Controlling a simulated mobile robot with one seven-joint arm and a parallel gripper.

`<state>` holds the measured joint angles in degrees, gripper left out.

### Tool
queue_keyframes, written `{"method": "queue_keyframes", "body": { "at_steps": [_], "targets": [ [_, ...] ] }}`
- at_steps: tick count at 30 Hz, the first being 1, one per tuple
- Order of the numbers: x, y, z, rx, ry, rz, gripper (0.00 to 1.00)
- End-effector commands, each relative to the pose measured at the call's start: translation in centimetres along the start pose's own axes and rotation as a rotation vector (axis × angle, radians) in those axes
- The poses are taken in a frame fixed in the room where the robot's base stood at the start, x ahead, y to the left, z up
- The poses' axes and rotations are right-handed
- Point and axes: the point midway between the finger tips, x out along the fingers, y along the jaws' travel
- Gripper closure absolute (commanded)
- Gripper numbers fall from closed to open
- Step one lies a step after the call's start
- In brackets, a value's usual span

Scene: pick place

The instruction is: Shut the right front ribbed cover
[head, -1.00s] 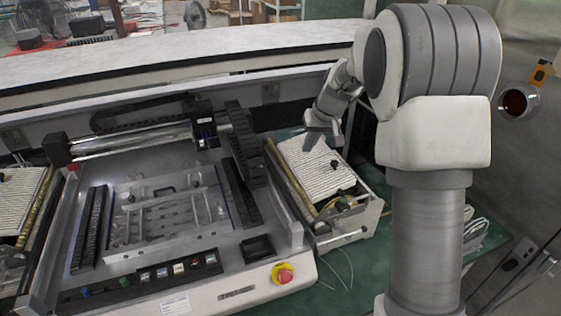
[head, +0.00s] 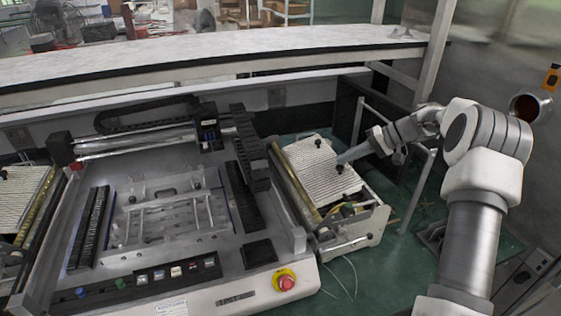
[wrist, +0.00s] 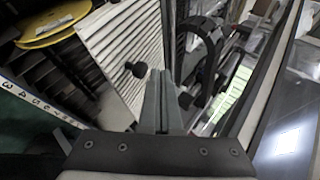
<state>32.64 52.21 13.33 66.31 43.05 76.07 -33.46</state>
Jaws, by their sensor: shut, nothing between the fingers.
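A pale ribbed cover (head: 312,181) lies over the top of the box on the right of the machine, with a small black knob (head: 340,168) near its right edge. A second black knob (head: 318,143) shows farther back. My gripper (head: 342,158) is at the cover's right side, close to the front knob. In the wrist view, my closed fingers (wrist: 161,78) are empty and point along the ribbed surface (wrist: 112,48).
The box (head: 350,238) has an open front with a yellow reel (wrist: 50,27) inside. The grey machine (head: 165,215) stands to the left, with a red button (head: 285,281). Another ribbed cover (head: 22,200) is at far left. Green floor lies right of the box.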

Motion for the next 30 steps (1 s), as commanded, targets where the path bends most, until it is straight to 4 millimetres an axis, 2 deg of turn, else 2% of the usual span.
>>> {"method": "queue_keyframes", "body": {
  "at_steps": [6,14,26,30],
  "targets": [
    [0.3,1.1,-0.1,-0.004,0.001,0.005,1.0],
    [0.4,1.6,-0.2,-0.004,0.001,0.008,1.0],
    [0.4,1.9,-0.1,-0.002,0.001,0.013,1.0],
    [0.2,1.0,-0.2,-0.004,0.001,0.013,1.0]
  ]
}}
